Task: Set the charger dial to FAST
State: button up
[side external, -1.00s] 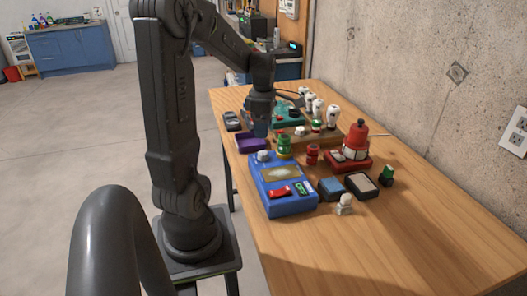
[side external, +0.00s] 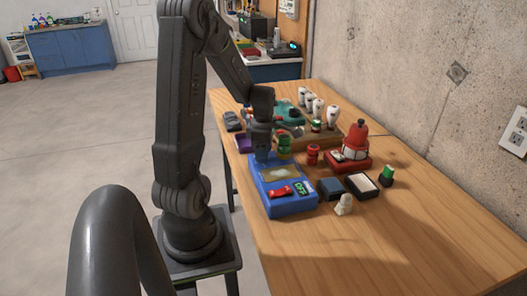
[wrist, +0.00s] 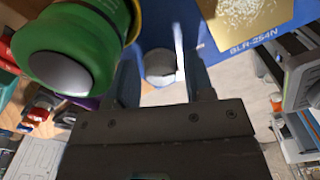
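The blue charger box (side external: 283,207) sits on the wooden table, with a tan panel on top, a red item and a small display with green characters that seem to read OFF. The charger dial (wrist: 160,63) is a round grey-white knob with a pale pointer line on the blue surface. My gripper (side external: 262,157) points down over the charger's far left corner and hides the dial in the side view. In the wrist view my gripper (wrist: 164,82) is open, with one finger on each side of the dial and gaps to both. I cannot tell how high the fingertips are.
A green cylinder (wrist: 75,45) stands close beside the left finger. A red cylinder (side external: 313,154), a red bell-shaped device (side external: 355,140) and small dark boxes (side external: 361,185) stand to the right. Several white bulbs are behind. The table's near right is clear.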

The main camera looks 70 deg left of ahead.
jog(key=c, duration=0.7)
jog(key=shift+m, duration=1.6)
jog(key=o, duration=0.9)
jog(key=shift+o, duration=0.2)
notch_tip(320, 180, up, 14)
